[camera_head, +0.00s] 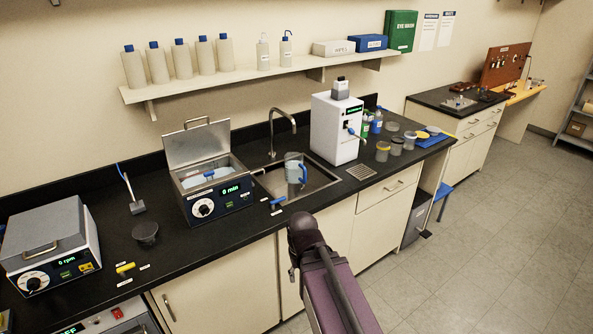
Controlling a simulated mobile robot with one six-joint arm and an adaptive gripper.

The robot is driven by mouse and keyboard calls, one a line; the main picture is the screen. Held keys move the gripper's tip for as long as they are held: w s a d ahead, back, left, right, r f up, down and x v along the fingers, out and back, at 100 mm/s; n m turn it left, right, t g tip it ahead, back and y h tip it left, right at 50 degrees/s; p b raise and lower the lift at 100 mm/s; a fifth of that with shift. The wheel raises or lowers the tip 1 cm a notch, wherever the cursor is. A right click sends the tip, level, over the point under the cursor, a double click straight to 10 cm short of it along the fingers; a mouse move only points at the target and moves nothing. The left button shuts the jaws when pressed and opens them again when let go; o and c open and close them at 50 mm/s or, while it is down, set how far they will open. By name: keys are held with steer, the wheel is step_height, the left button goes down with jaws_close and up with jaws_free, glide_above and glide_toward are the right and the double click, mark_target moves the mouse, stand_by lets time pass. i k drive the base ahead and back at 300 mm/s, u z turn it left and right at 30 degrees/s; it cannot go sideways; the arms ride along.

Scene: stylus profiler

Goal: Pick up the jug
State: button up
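The jug (294,168) is a clear, greyish vessel with a blue handle on its right side. It stands upright at the sink, under the curved tap; whether it rests on the sink floor is hard to tell. My arm reaches up from the bottom of the picture, and its dark upper end is in front of the counter edge, below and apart from the jug. The fingers of my gripper do not show.
The sink (322,184) lies between an open-lidded water bath (212,180) on the left and a white dispenser (335,128) on the right. The tap (272,130) rises behind the jug. Blue valve handles (277,202) sit at the front. Floor on the right is clear.

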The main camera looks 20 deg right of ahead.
mark_target(295, 172)
steer(key=u, duration=0.3)
steer(key=i, duration=1.1)
steer(key=u, duration=0.2)
